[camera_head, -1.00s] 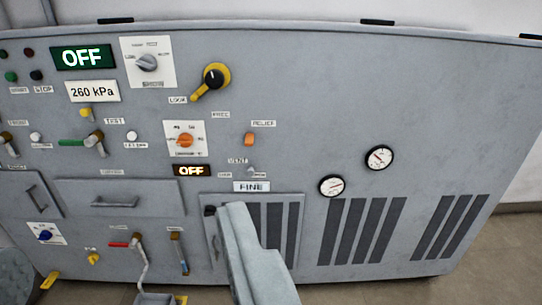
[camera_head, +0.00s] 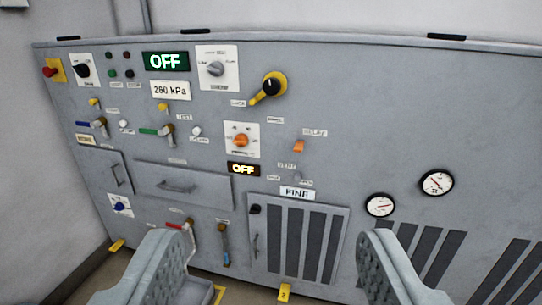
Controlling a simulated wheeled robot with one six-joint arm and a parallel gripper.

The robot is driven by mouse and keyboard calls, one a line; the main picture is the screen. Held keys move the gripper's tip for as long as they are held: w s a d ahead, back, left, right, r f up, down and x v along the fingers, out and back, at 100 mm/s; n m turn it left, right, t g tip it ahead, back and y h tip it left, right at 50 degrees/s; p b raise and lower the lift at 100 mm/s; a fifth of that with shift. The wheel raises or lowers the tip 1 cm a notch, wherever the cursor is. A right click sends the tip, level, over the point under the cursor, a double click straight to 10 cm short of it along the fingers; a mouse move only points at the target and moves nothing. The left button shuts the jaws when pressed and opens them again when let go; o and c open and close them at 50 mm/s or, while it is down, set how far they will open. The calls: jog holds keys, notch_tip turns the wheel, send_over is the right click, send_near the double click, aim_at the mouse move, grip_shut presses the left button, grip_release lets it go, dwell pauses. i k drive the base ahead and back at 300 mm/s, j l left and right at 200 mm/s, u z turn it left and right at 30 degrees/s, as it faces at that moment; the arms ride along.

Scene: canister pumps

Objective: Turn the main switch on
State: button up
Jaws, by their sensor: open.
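A grey control panel (camera_head: 200,120) fills most of the view. At its upper left, a black rotary knob (camera_head: 83,69) sits on a white plate; the small label under it looks like MAIN, but is hard to read. A larger black rotary handle on a yellow base (camera_head: 270,87) is at the upper middle, its yellow lever pointing down-left, near a LOCK label. A green-lit display (camera_head: 166,61) reads OFF. My gripper (camera_head: 268,240) is open and empty, its two grey fingers wide apart at the bottom of the view, in front of the lower panel and away from the knobs.
A red button on yellow (camera_head: 53,70) is left of the black knob. A grey selector (camera_head: 215,69), an orange selector (camera_head: 241,141) and several valve levers crowd the panel. A drawer handle (camera_head: 176,187) and louvred door (camera_head: 300,235) are lower. Two gauges (camera_head: 436,183) (camera_head: 380,205) are at right.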

aim_at(82, 70)
jog(key=i+j+u, duration=0.1)
jog(key=j, duration=0.35)
jog(key=i+j+u, duration=0.1)
jog(key=j, duration=0.35)
jog(key=i+j, duration=0.3)
jog(key=i+j+u, duration=0.15)
jog(key=j, duration=0.4)
jog(key=i+j+u, duration=0.1)
jog(key=j, duration=0.3)
jog(key=i+j+u, duration=0.1)
jog(key=i+j, duration=0.2)
jog(key=i+j+u, duration=0.1)
jog(key=i+j, duration=0.15)
jog(key=j, duration=0.2)
